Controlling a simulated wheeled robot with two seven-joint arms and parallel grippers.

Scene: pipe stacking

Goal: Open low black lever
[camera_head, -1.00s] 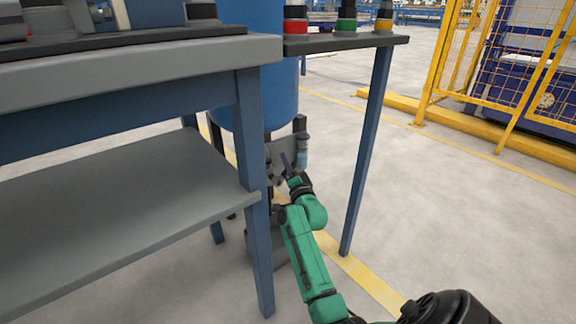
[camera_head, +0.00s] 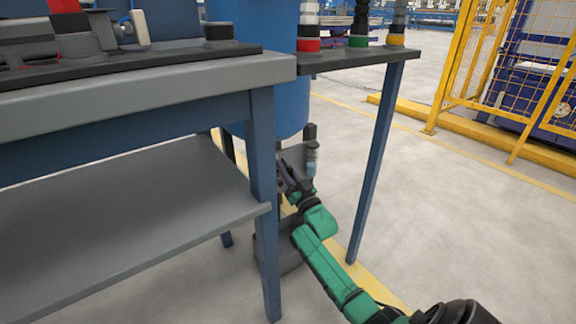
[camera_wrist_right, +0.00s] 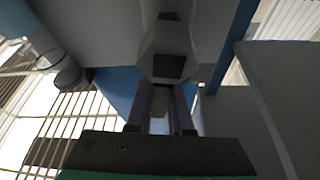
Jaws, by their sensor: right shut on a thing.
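My right gripper (camera_head: 283,170) reaches in under the blue tank (camera_head: 285,103), between the table legs. In the right wrist view its two purple-grey fingers (camera_wrist_right: 161,98) are close together, shut on a narrow part that I take for the low black lever; the lever itself is largely hidden by the fingers. Just beyond the fingertips a grey, faceted valve fitting (camera_wrist_right: 168,45) with a dark square end shows. In the head view a grey fitting with a pale blue band (camera_head: 312,162) is right of the gripper. My left gripper is not in view.
A grey table with a lower shelf (camera_head: 120,200) stands at left. A narrow dark shelf (camera_head: 345,62) on a blue leg (camera_head: 378,150) carries banded posts. A dark box (camera_head: 270,255) is on the floor below the arm. Floor to the right is clear up to a yellow fence (camera_head: 475,70).

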